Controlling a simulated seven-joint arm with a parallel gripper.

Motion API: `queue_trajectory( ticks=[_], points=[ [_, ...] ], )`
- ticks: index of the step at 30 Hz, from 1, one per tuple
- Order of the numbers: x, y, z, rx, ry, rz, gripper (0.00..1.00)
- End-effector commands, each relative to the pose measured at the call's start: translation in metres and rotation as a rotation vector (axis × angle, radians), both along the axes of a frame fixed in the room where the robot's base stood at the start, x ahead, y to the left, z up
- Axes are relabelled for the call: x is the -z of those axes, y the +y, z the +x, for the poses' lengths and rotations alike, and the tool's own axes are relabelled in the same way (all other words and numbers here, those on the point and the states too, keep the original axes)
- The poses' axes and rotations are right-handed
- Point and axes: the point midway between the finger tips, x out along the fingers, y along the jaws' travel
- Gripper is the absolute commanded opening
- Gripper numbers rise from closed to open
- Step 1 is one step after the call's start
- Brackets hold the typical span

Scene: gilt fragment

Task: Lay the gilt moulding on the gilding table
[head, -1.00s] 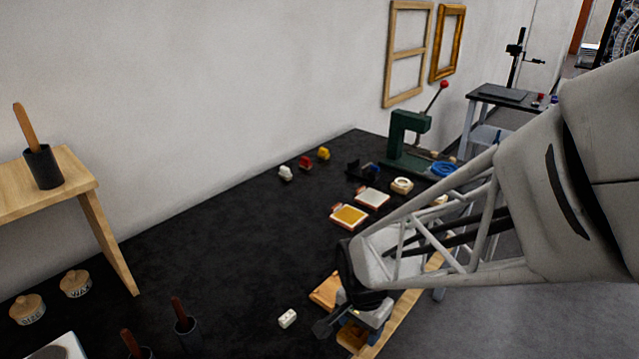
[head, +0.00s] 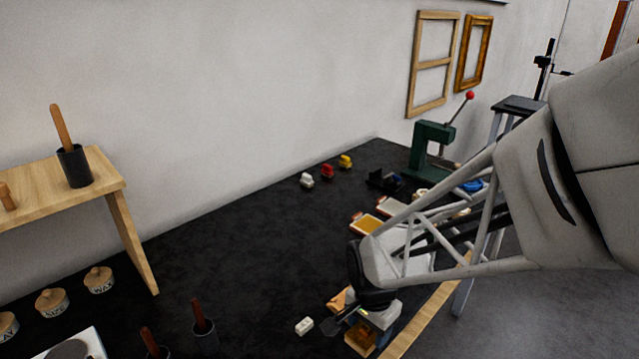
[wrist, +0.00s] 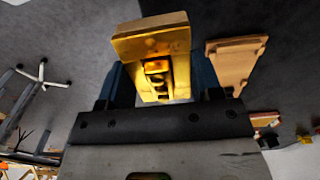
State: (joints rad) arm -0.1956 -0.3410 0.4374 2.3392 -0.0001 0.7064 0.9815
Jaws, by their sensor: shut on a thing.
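My gripper (wrist: 160,85) is shut on the gilt moulding (wrist: 152,45), a short yellow-gold block with a stepped profile, held between two blue fingers. In the head view the moulding (head: 360,343) shows partly below my gripper (head: 370,330), near the front wooden edge of the long black-topped bench (head: 250,240). My wrist hides part of it. A smaller dark-topped table (head: 518,105) stands beyond the bench at back right, partly behind my arm. No label shows which one is the gilding table.
A tan wooden piece (wrist: 235,62) lies beside the moulding. A small white block (head: 304,326) and dark cups with handles (head: 203,330) are to the left. A green press (head: 432,145) and trays (head: 368,223) stand farther back. The bench's middle is clear.

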Motion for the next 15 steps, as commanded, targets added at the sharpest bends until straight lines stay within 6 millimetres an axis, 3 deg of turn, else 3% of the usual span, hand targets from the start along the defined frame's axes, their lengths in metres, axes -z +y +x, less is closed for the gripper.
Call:
queue_trajectory(
  ticks=[15],
  points=[
    [0.005, 0.060, 0.076, -0.002, 0.000, 0.000, 0.35]
  ],
)
